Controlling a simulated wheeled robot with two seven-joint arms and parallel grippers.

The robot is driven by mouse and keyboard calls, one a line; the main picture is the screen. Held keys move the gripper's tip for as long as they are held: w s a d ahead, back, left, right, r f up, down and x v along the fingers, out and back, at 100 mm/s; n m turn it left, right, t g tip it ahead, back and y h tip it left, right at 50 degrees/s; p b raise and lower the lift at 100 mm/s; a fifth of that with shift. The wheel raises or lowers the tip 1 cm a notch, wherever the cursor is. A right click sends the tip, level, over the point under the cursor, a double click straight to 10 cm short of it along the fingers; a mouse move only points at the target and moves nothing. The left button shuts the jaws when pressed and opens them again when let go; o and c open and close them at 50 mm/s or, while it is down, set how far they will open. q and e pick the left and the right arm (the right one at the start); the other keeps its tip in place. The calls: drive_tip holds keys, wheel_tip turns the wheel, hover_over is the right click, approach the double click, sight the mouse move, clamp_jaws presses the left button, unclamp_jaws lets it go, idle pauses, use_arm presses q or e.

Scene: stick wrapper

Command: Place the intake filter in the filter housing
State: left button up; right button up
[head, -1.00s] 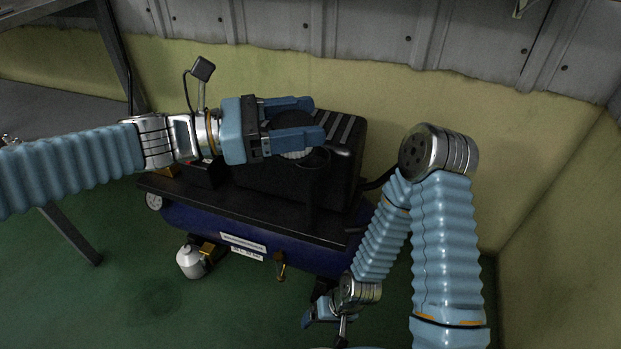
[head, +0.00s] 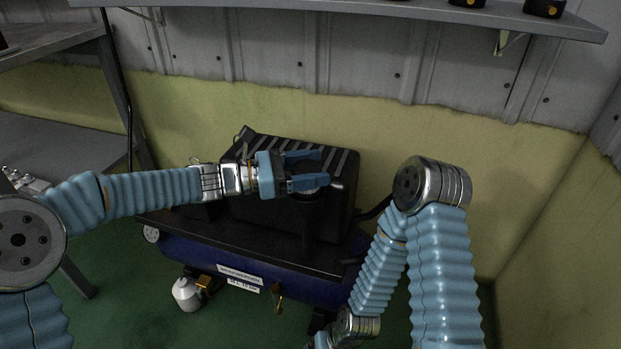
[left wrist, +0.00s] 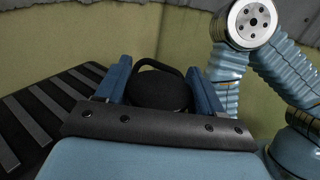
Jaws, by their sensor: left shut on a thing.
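My left gripper (head: 307,170) is shut on the intake filter, above the right part of the compressor. The filter shows in the left wrist view as a round black disc (left wrist: 160,91) between the two blue fingers. In the head view only a pale lower edge (head: 311,191) shows under the fingers. The black filter housing (head: 306,218) stands directly below it; whether the filter is inside it or just above it I cannot tell. A dark curved rim (left wrist: 150,64) shows behind the disc in the left wrist view. My right gripper (head: 320,340) is mostly cut off at the bottom edge.
The compressor has a black ribbed cover (head: 285,150) beside the housing and a blue tank (head: 205,253) below. A yellow wall (head: 440,130) stands close behind. A grey shelf (head: 400,18) is above. My right arm fills the right front.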

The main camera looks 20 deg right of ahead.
use_arm(q)
wheel_tip(320, 180, down, 3)
drive_tip(key=shift+f, duration=0.1)
drive_tip(key=shift+f+b, duration=0.1)
drive_tip(key=shift+b, duration=0.3)
drive_tip(key=o, duration=1)
drive_tip(key=shift+o, duration=0.2)
